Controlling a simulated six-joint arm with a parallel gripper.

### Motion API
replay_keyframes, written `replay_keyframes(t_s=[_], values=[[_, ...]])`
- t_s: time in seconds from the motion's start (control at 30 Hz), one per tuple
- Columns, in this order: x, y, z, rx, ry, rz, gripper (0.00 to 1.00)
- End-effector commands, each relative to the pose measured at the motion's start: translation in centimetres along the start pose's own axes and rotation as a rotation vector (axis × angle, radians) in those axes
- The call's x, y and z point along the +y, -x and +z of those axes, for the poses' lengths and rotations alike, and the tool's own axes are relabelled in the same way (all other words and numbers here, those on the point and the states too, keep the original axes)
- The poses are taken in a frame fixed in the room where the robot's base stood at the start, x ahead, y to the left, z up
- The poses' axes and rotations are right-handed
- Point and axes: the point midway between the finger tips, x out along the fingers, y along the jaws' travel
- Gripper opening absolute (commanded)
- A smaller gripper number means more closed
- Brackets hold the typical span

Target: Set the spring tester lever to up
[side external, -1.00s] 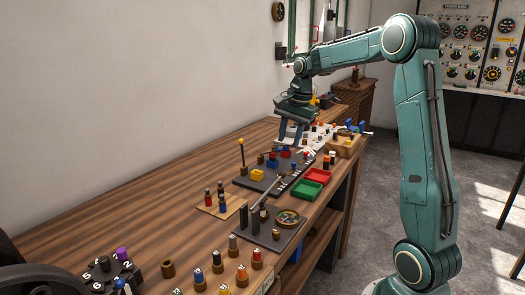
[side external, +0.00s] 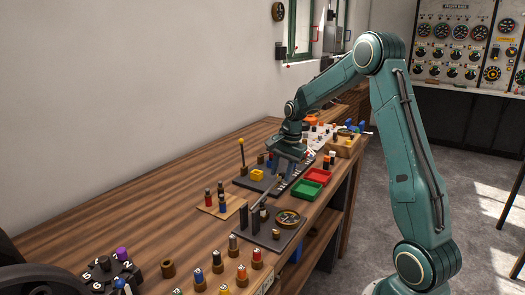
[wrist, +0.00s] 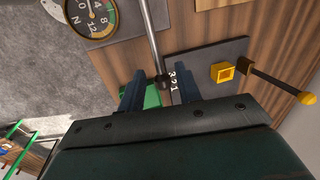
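The spring tester stands on a dark base plate (side external: 270,236) with black posts (side external: 244,216) and a round dial gauge (side external: 289,217). The gauge, marked N, also shows in the wrist view (wrist: 90,17). Its lever (side external: 259,210) is a thin metal rod slanting up from the posts toward my gripper. In the wrist view the rod (wrist: 152,35) ends in a dark knob between my fingertips in the picture. My gripper (side external: 284,178) is open, pointing down, beyond the lever tip in the side view. I cannot tell whether a finger touches the knob (wrist: 162,81).
A dark plate with a yellow block (side external: 257,175) and a yellow-tipped upright rod (side external: 242,157) lies behind. Red (side external: 317,175) and green (side external: 305,190) trays sit at the bench's right edge. A board with small coloured pegs (side external: 218,206) lies to the left.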

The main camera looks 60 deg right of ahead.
Motion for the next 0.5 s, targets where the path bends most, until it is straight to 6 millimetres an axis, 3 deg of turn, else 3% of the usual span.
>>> replay_keyframes(t_s=[0.2, 0.5], values=[[0.0, -1.3, 0.01, 0.0, 0.0, 0.0, 0.34], [0.0, -1.42, 0.01, 0.001, 0.0, 0.0, 0.34]])
